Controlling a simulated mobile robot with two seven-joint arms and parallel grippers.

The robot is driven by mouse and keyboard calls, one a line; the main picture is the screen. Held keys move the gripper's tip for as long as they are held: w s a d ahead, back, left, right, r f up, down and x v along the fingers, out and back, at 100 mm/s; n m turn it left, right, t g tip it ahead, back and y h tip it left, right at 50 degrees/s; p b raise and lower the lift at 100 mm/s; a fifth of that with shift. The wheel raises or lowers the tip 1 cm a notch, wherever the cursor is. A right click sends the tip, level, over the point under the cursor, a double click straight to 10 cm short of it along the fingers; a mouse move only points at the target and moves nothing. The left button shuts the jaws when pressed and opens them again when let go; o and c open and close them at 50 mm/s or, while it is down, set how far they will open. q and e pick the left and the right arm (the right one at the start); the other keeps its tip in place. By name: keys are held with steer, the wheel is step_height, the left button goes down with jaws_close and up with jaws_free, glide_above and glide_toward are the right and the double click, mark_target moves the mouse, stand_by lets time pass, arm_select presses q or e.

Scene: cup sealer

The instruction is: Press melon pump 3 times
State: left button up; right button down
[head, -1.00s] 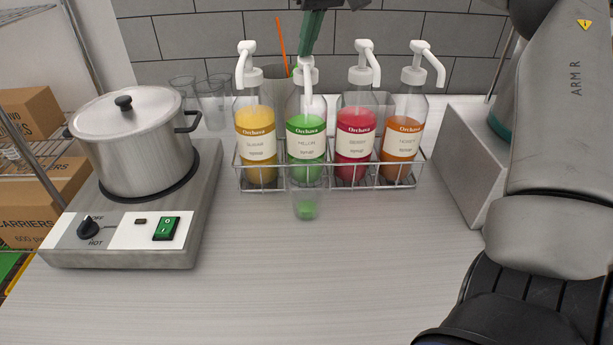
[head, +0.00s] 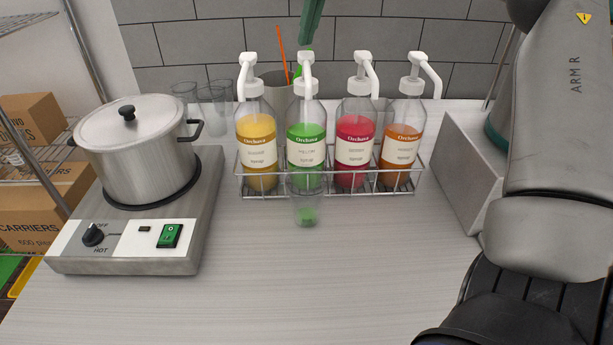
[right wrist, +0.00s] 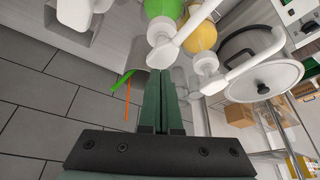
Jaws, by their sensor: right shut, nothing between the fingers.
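The melon bottle (head: 306,142) holds green syrup and stands second from the left in a wire rack. In the right wrist view the shut fingers (right wrist: 163,85) point toward the white pump spouts, and the green bottle (right wrist: 163,8) shows at the top edge. A clear cup (head: 306,209) with some green liquid stands in front of the melon bottle. My left gripper is not in view.
The wire rack (head: 390,191) also holds yellow sugar (head: 257,145), red berry (head: 355,145) and orange (head: 400,150) bottles. A pot (head: 137,150) on a hot plate stands left. Clear cups (head: 211,108) and a container with an orange straw (head: 282,55) are behind. The front counter is clear.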

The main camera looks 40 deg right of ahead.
mark_target(308, 54)
stand_by(0.4)
steer(key=shift+s+f+b, duration=0.1)
steer(key=shift+f+b, duration=0.55)
steer(key=shift+f, duration=1.75)
steer(key=shift+r+p, duration=0.65)
steer(key=shift+r, duration=1.75)
